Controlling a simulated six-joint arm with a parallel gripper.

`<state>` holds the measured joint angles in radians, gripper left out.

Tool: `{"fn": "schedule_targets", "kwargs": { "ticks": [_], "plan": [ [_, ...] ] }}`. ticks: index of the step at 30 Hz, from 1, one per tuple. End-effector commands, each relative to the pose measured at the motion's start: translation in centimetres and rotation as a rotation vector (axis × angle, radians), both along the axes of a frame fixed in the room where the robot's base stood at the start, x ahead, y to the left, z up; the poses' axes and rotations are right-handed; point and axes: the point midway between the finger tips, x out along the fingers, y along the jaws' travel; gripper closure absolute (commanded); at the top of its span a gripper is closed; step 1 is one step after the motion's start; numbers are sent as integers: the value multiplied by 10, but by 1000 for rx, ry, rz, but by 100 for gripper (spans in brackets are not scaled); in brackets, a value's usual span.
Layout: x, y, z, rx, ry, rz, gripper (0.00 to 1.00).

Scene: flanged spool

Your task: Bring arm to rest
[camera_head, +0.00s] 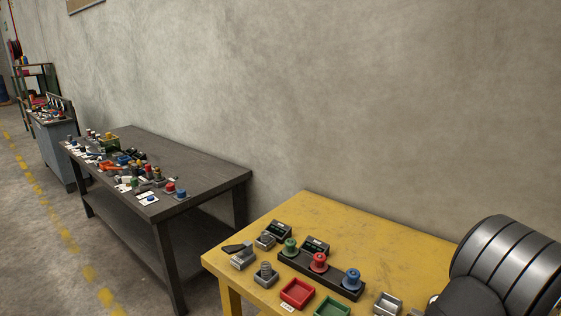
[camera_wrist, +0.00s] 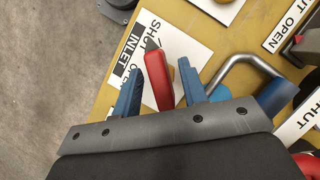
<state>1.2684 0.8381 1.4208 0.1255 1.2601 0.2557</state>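My gripper (camera_wrist: 160,68) shows in the wrist view as two blue fingers standing apart, so it is open. A red lever-like piece (camera_wrist: 158,80) shows between the fingers, with narrow gaps on both sides at the tips. Its lower end is hidden by the gripper's grey edge, and I cannot tell its height relative to the fingers. In the head view my grey and black arm fills the lower right corner, and the gripper is out of frame. Green (camera_head: 290,246), red (camera_head: 319,262) and blue (camera_head: 351,278) flanged spools stand upright on a black rack (camera_head: 334,284).
Under my gripper are a white SHUT/INLET card (camera_wrist: 195,48), a bent metal rod (camera_wrist: 238,62) and an OPEN card (camera_wrist: 292,28). The yellow table (camera_head: 330,220) also holds red (camera_head: 297,292) and green (camera_head: 332,307) trays. Its back part is bare. A cluttered dark table (camera_head: 205,170) stands left.

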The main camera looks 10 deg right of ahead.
Motion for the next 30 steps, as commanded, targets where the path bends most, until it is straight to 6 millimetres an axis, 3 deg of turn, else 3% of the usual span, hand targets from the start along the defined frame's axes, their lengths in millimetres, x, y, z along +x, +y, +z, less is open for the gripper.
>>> {"fn": "schedule_targets", "kwargs": {
  "ticks": [8, 30],
  "plan": [
    [0, -10, 22, -4, -1, 0, 61],
    [-1, -65, 154, -4, -1, -2, 61]
  ]
}}
